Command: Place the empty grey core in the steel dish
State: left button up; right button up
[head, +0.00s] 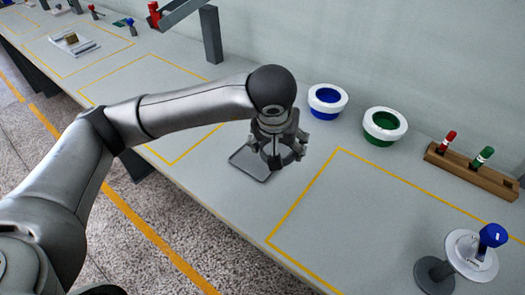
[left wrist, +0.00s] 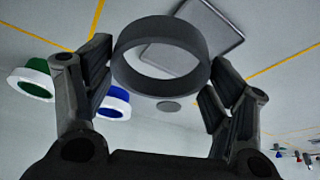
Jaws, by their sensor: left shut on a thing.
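The empty grey core is a dark, hollow ring; it shows in the left wrist view (left wrist: 133,75) between my left gripper's fingers. My left gripper (head: 279,152) is shut on it, with the fingers on opposite sides of its wall. In the head view the core (head: 288,158) is partly hidden by the fingers. The steel dish (head: 243,160) is a shallow, rounded-square grey tray on the bench, below and slightly left of the gripper in the head view. It also shows behind the core in the left wrist view (left wrist: 222,42). My right gripper is not in view.
A wooden rack (head: 470,172) holds a red and a green spindle. A stand with a blue knob (head: 492,235) is at front right. The yellow-outlined area (head: 370,220) is clear.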

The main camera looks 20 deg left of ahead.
pick_arm(q)
jog(key=w+a+f+b, duration=0.1)
jog(key=w+a+f, duration=0.1)
jog(key=w+a+f+b, duration=0.1)
jog(key=w+f, duration=0.2)
jog(key=w+a+f+b, duration=0.1)
jog(key=w+a+f, duration=0.1)
jog(key=shift+w+a+f, duration=0.15)
jog(key=shift+a, duration=0.2)
jog(key=shift+w+a+f, duration=0.2)
jog(key=shift+f, duration=0.1)
notch_tip(320, 180, down, 3)
jog(key=shift+w+a+f+b, duration=0.1)
jog(key=shift+w+f+b, duration=0.1)
jog(key=shift+b, duration=0.7)
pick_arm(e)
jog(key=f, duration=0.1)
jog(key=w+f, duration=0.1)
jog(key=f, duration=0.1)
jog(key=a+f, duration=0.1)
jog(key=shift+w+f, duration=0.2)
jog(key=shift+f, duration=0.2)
pick_arm(q)
jog(key=shift+f, duration=0.25)
jog(key=o, duration=0.9)
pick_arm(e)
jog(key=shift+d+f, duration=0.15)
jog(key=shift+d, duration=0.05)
